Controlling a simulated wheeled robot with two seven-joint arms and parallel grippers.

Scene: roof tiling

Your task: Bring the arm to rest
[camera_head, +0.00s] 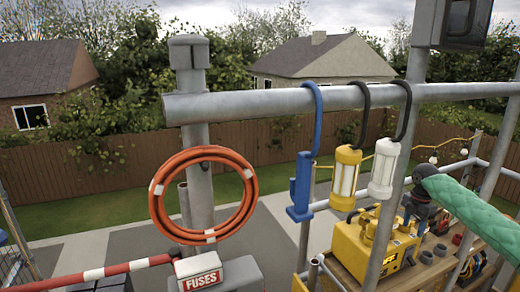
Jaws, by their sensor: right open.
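My right arm comes in from the right edge in a green sleeve. My right gripper (418,208) is dark and points down at its end. It is open, and I see nothing held in it. It hangs just right of a grey upright post and in front of or above a wooden bench (437,268), near a yellow case (372,248); the exact gap is hard to tell. My left gripper is not in view.
A grey scaffold rail (270,102) crosses the view. A blue hooked tool (304,185), a yellow lamp (345,178) and a white lamp (384,168) hang from it. An orange hose coil (160,212) hangs at left above a FUSES box (200,272). A striped bar (120,268) is lower left.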

